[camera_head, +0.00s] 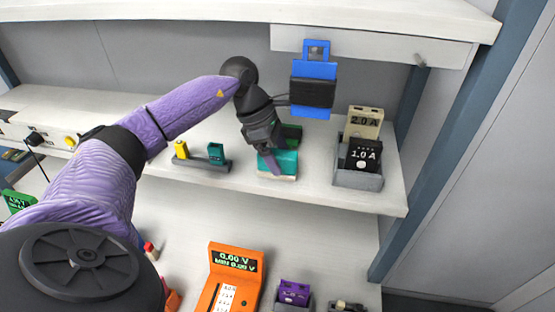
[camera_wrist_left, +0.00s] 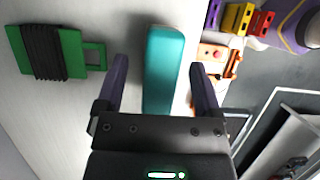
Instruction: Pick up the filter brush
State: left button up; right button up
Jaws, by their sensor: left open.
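The filter brush seems to be the teal block with a cream underside (camera_head: 284,163) lying on the white shelf in the head view. In the left wrist view the teal block (camera_wrist_left: 164,58) lies lengthwise between the two fingers, with a gap on each side. My left gripper (camera_head: 270,161) is over it in the head view, fingers pointing down, open and holding nothing. In the wrist view the gripper (camera_wrist_left: 158,72) straddles the block. One finger hides part of the block in the head view. My right gripper is not in view.
A green piece with black winding (camera_wrist_left: 52,52) lies beside the brush. A blue piece with a black band (camera_head: 314,72) hangs behind. A grey holder (camera_head: 358,181) with two labelled blocks stands right. A small stand (camera_head: 202,163) is left. An orange meter (camera_head: 234,275) sits below.

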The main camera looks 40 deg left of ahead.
pick_arm(q)
grip_shut()
dwell(0.3)
jog(key=shift+r, duration=0.15)
